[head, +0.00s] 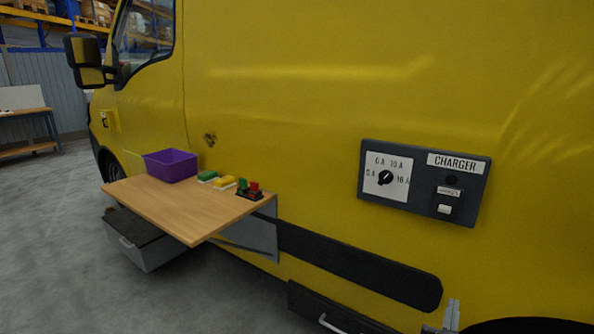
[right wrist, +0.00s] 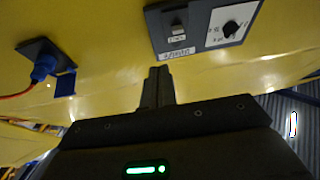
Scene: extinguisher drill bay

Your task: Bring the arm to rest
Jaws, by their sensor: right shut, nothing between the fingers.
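My right gripper (head: 453,312) shows at the bottom right of the head view, below the charger panel (head: 425,183) and apart from it. In the right wrist view its two fingers (right wrist: 158,74) are together with nothing between them. The charger panel also shows at the top of that view (right wrist: 200,28), upside down, with its black rotary knob (right wrist: 232,28) and a switch. In the head view the knob (head: 386,178) sits on a white dial plate marked in amperes. My left gripper is in neither view.
A yellow van (head: 290,90) fills most of the head view. A wooden shelf (head: 180,207) on its side holds a purple bin (head: 171,166), green and yellow blocks and a red-green terminal piece. The right wrist view shows a blue plug (right wrist: 43,67) with an orange cable at a socket.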

